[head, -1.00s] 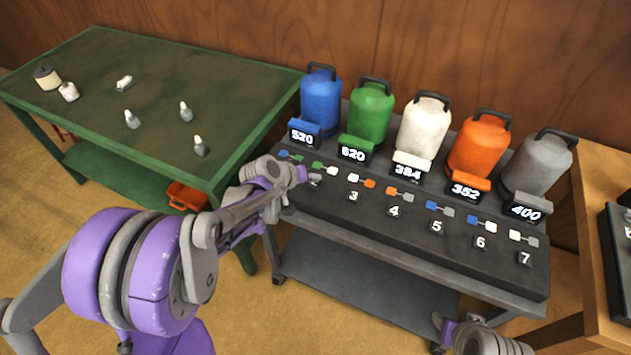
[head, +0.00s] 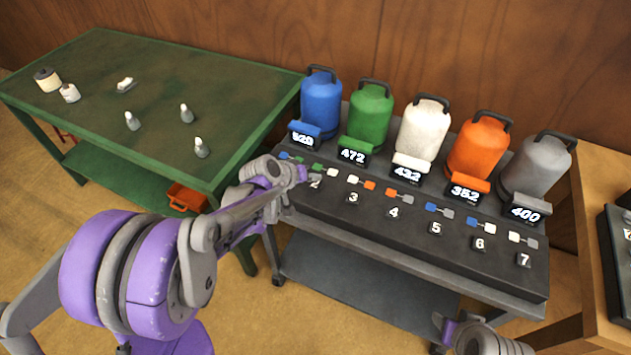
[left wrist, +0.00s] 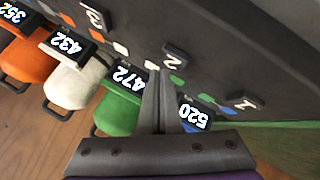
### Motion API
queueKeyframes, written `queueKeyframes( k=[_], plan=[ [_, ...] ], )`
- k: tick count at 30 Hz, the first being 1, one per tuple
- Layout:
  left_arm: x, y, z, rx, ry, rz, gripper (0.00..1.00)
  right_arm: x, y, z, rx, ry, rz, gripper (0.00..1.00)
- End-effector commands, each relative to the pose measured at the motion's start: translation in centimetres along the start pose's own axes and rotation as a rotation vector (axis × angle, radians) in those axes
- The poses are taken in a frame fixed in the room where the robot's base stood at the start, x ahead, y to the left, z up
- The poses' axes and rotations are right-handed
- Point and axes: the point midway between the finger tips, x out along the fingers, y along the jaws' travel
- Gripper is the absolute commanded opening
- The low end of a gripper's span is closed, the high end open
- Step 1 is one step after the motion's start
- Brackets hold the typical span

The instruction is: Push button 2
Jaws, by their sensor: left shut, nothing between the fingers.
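Button 2 (head: 314,184) is a small dark key with a white 2 on the black sloped panel (head: 335,208). A green and a white square joined by a line mark it. The green canister (head: 370,115) reads 472 and the white canister (head: 424,127) reads 432. My right gripper (head: 440,325) is partly visible at the bottom edge.
Buttons 3 (head: 353,198) to 7 run rightward along the panel. Blue (head: 321,105), orange (head: 478,147) and grey (head: 537,165) canisters stand behind, with displays 520, 352 and 400. A green table (head: 100,130) with small objects stands left, a wooden table (head: 595,190) right.

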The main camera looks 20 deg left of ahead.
Motion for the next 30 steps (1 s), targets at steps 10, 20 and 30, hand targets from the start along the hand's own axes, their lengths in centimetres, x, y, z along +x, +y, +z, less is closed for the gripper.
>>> queueKeyframes(
  k=[10, 20, 30],
  plan=[
    [-0.3, 0.2, -0.2, 0.0, 0.0, 0.0, 0.0, -0.2, 0.0, -0.2, 0.0, 0.001, 0.0, 0.5],
    [-1.8, 1.3, -1.4, 0.0, 0.003, 0.001, 0.0, -1.5, 0.0, -1.5, 0.0, 0.013, 0.0, 0.5],
    [-3.8, 2.8, -2.9, 0.0, 0.002, 0.0, 0.0, -3.0, 0.0, -3.3, 0.0, 0.029, 0.0, 0.5]
  ],
)
